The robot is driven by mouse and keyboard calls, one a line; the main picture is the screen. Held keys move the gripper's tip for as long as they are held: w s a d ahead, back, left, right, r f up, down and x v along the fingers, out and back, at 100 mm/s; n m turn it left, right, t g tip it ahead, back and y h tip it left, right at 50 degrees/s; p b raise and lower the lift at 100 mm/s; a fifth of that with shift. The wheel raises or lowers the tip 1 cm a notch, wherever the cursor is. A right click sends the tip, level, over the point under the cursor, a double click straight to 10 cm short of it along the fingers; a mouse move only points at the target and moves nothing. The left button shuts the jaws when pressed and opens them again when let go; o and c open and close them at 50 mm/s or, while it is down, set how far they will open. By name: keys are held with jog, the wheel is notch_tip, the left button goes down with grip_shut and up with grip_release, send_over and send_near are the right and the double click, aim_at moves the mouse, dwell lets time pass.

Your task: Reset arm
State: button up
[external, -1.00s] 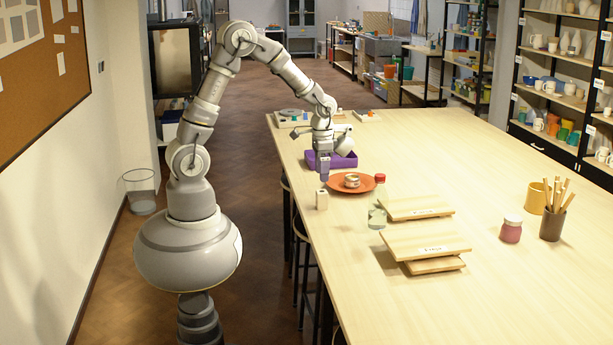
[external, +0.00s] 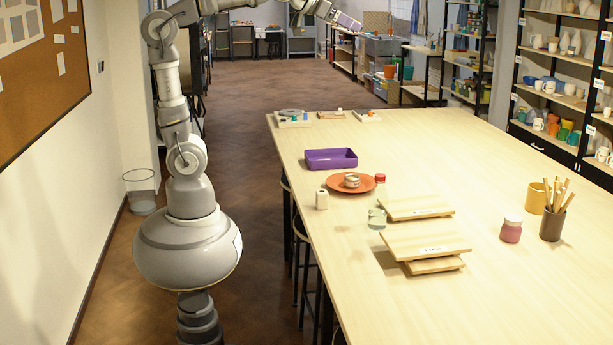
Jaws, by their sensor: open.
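My gripper (external: 350,22) is raised high at the top of the view, well above and beyond the table (external: 500,290). Its jaws are open and look empty, though they are small in this view. My arm reaches up and to the right from its base beside the table's left edge. No object touches the gripper.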

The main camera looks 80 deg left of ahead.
jog(key=s+d+r+t, duration=0.1)
jog(key=s+r, duration=0.4)
jog(key=r, duration=0.5)
jog(key=shift+d+r+t+h, duration=0.3)
jog(key=shift+d+t, duration=0.1)
jog(key=shift+t, duration=0.5)
notch_tip(320, 180, down, 6)
jog(key=b, duration=0.5)
jog(key=shift+b, duration=0.4)
